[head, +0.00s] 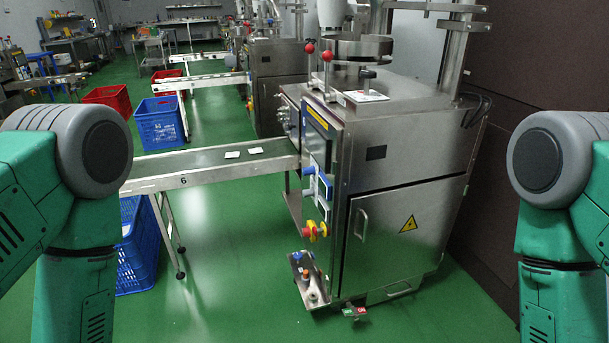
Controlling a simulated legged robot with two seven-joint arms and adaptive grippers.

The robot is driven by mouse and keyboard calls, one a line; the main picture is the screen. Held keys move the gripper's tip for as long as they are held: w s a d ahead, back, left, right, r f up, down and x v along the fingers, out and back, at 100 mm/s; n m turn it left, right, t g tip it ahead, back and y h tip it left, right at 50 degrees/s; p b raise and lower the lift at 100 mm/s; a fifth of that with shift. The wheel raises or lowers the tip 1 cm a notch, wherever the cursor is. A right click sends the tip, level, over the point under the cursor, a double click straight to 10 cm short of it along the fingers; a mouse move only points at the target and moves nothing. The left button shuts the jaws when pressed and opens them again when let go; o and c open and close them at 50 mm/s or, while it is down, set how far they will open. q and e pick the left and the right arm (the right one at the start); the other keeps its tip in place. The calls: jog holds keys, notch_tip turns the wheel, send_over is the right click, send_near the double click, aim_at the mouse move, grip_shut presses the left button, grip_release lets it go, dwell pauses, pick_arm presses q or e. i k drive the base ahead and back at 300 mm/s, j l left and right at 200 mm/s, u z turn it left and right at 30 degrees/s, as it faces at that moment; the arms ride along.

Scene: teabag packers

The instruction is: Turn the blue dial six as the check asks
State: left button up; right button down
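The steel packing machine (400,150) stands at the centre, with its narrow control side facing left. A small blue part (308,171) sticks out from the control side beside a blue-edged panel (326,187). Another small blue part (297,256) sits on the low plate. I cannot tell which of them is blue dial six, or how it is turned. My green arms show at both sides, apart from the machine. Both grippers are out of view.
Red and yellow knobs (317,231) are below the panel. Blue crates (137,245) and red crates (108,100) stand at left. More machines are behind. Green floor (235,270) is clear before the control side.

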aim_at(307, 170)
jog(key=i+j+z, duration=0.1)
jog(key=i+z, duration=0.25)
jog(key=i+j+z, duration=0.3)
jog(key=i, duration=0.2)
jog(key=i+j+z, duration=0.35)
jog(key=i+l, duration=0.1)
